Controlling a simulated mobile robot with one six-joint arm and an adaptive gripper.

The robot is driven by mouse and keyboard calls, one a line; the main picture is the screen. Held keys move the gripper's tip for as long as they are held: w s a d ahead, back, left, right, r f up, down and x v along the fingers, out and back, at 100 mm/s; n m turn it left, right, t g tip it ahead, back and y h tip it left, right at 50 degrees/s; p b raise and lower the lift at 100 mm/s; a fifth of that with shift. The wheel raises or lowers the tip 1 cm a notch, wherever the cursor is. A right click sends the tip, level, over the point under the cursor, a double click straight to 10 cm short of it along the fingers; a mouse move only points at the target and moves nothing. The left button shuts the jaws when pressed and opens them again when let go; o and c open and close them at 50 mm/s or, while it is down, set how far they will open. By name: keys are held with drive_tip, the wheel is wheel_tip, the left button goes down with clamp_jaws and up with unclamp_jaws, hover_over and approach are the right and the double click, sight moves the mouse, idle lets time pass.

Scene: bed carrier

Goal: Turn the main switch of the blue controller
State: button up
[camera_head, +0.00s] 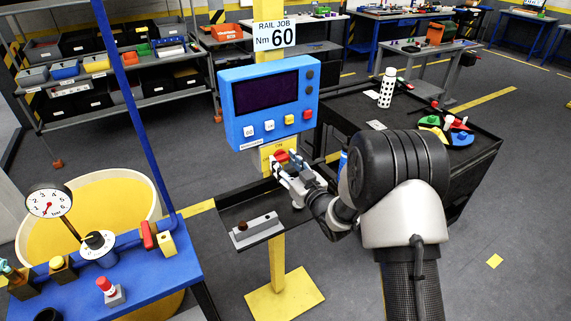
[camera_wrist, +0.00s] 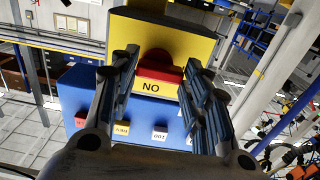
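The blue controller (camera_head: 268,101) with a dark screen and a row of buttons stands on a yellow post. It also shows in the wrist view (camera_wrist: 84,84). Below its body is a yellow box with a red main switch (camera_head: 281,156). In the wrist view the red switch (camera_wrist: 158,66) sits on the yellow face (camera_wrist: 188,42), above a label reading "NO". My gripper (camera_head: 283,171) is at the switch, with its fingers apart. In the wrist view its fingers (camera_wrist: 157,62) stand left and right of the switch, with gaps visible; contact cannot be told.
A black tray (camera_head: 229,214) with a grey block is on the post below my gripper. A blue bench (camera_head: 150,275) with a gauge stands at the left. A black table (camera_head: 482,152) with a white bottle (camera_head: 387,87) and coloured parts is at the right.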

drive_tip(key=c, duration=0.5)
drive_tip(key=shift+m, duration=0.3)
drive_tip(key=m+b, duration=0.1)
drive_tip(key=m, duration=0.1)
drive_tip(key=shift+m, duration=0.4)
drive_tip(key=m, duration=0.4)
drive_tip(key=shift+r+m, duration=0.15)
drive_tip(key=shift+m, duration=0.15)
drive_tip(key=m, duration=0.5)
drive_tip(key=shift+w+d+r, duration=0.1)
drive_tip(key=shift+m+p, duration=0.6)
drive_tip(key=shift+m, duration=1.8)
